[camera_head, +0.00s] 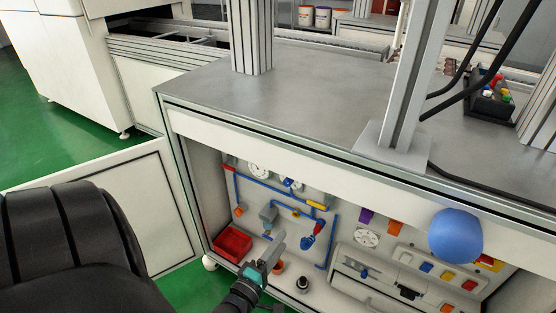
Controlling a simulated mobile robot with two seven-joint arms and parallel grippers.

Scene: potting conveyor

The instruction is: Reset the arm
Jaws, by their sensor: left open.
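My left arm (70,245) is a large black form at the lower left of the head view. My left gripper (275,252) reaches in at the bottom centre, in front of the cabinet's open lower bay. Its jaws are open, and I see nothing held between them. The red bin (232,243) stands just to its left, and a small orange pot-like piece (277,267) is close behind or beside its fingers. I cannot tell whether they touch. My right gripper is not in view.
The grey worktop (290,95) is mostly clear, with metal posts rising from it. A blue ball-like object (455,235) is at the front right. Blue pipes (278,207) line the bay. A black tray (490,103) of coloured pieces sits at the back right. Green floor (60,140) is open at left.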

